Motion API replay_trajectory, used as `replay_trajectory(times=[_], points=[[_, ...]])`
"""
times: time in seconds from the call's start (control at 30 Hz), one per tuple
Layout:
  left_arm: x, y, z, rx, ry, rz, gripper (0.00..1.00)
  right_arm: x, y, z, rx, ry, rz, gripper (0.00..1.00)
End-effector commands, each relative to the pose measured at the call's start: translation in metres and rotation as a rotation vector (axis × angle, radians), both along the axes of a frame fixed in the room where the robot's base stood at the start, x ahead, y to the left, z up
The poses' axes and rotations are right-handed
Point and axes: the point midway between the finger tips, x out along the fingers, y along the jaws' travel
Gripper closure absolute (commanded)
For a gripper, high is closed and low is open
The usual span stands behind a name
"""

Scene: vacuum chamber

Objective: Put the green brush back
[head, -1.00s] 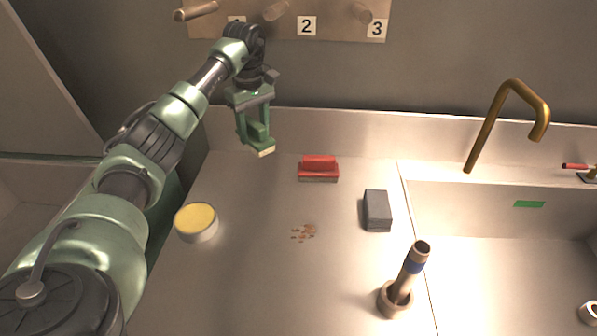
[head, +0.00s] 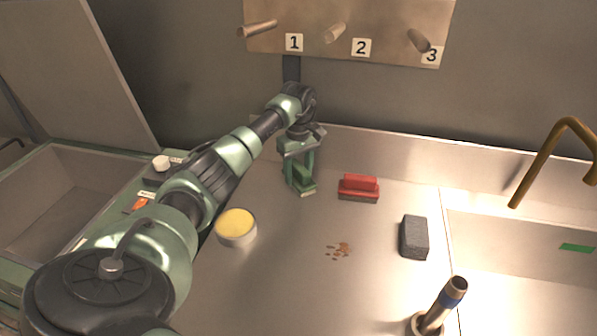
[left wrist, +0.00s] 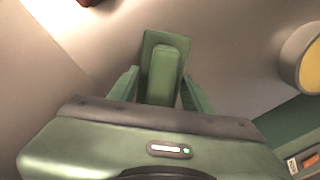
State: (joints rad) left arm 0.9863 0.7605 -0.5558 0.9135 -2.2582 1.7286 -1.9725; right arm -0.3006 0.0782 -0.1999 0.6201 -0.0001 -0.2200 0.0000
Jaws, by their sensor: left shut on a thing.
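My left gripper (head: 300,172) is shut on the green brush (head: 304,185). The brush hangs between the fingers over the back left of the steel counter, left of a red brush (head: 359,187). I cannot tell whether it touches the counter. In the left wrist view, the green brush (left wrist: 165,70) lies between the two green fingers, its raised handle block toward the camera. My right gripper is not in view.
A wooden board (head: 385,25) with numbered pegs is on the back wall. A yellow-topped round tin (head: 236,228), brown crumbs (head: 338,250), a grey block (head: 414,238) and a tube in a holder (head: 441,305) stand on the counter. A sink (head: 520,260) is at right.

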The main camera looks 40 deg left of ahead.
Motion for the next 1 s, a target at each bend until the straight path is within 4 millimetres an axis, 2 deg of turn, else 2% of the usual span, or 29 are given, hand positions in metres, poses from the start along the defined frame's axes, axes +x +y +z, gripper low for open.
replay_trajectory(times=[0.1, 0.13, 0.2, 0.47, 0.57, 0.63, 0.77, 1.0], points=[[0.000, 0.000, -0.004, 0.000, -0.001, 0.000, 0.89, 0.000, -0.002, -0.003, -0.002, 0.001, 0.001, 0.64], [0.000, 0.000, -0.003, 0.000, -0.001, 0.000, 0.43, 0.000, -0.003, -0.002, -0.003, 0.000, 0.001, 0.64], [0.000, 0.000, -0.002, -0.001, 0.000, 0.000, 0.30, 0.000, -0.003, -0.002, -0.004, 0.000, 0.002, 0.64], [0.000, 0.000, -0.002, 0.000, 0.000, 0.000, 0.30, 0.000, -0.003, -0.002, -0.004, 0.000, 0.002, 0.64], [0.000, 0.000, 0.003, 0.000, 0.000, 0.000, 0.30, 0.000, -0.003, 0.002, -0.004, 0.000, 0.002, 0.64], [0.001, 0.000, 0.007, 0.001, -0.001, 0.000, 0.30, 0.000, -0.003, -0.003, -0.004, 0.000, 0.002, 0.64], [0.001, 0.001, 0.030, 0.001, -0.006, -0.001, 0.30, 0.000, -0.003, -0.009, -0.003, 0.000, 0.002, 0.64], [0.001, 0.001, 0.083, 0.001, -0.004, 0.000, 0.30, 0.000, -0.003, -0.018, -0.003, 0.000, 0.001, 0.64]])
